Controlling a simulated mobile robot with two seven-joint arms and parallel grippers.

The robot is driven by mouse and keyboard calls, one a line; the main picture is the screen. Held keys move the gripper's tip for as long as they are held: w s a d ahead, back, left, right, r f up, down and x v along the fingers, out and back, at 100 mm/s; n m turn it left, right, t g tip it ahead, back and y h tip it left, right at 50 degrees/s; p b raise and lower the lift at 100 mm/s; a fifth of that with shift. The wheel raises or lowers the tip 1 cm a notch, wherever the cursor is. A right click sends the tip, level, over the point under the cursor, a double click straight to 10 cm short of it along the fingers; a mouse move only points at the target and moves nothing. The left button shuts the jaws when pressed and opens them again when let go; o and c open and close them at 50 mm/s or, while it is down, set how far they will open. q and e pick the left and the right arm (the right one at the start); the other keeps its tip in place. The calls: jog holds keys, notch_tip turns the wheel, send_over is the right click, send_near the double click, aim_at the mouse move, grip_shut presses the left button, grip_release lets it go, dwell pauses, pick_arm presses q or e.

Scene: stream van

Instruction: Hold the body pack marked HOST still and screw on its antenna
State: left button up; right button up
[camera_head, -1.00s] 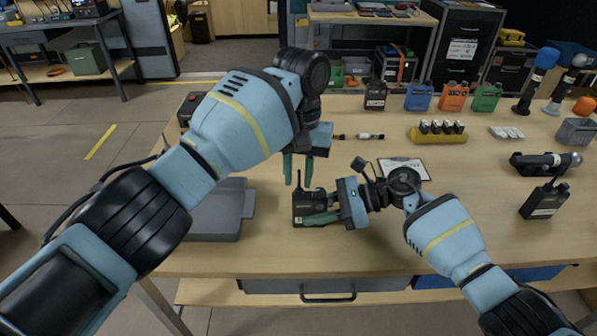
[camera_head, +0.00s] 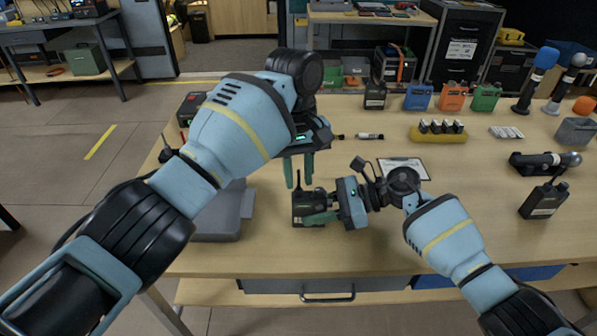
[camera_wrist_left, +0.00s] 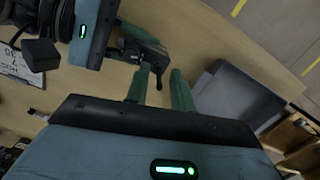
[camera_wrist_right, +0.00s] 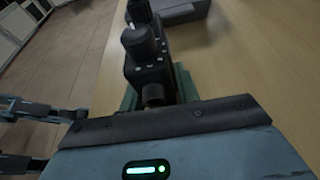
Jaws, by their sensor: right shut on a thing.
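A small black body pack (camera_head: 304,208) is at the middle of the near side of the table; its marking is too small to read. My right gripper (camera_head: 318,217) is shut on it from the right. In the right wrist view the pack (camera_wrist_right: 148,68) is between the fingers. A thin dark antenna (camera_head: 298,181) stands upright at the pack's left end; whether it is fully seated I cannot tell. My left gripper (camera_head: 299,180) points down over the pack, its fingers apart on either side of the antenna. In the left wrist view the antenna (camera_wrist_left: 159,80) shows between the fingertips.
A grey tray (camera_head: 222,215) lies just left of the pack. Another black pack (camera_head: 544,201) is at the right. Several coloured packs (camera_head: 453,97), a yellow battery holder (camera_head: 437,136) and a clipboard (camera_head: 404,167) are behind. The near table edge in front is clear.

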pick_arm(q)
jog(key=shift+n, duration=1.4)
jog(key=n, duration=0.3)
jog(key=shift+h, duration=0.3)
jog(key=shift+n, duration=0.5)
jog(key=n, duration=0.4)
jog(key=shift+d+t, duration=0.1)
jog(key=shift+t, duration=0.3)
jog(key=shift+c, duration=0.3)
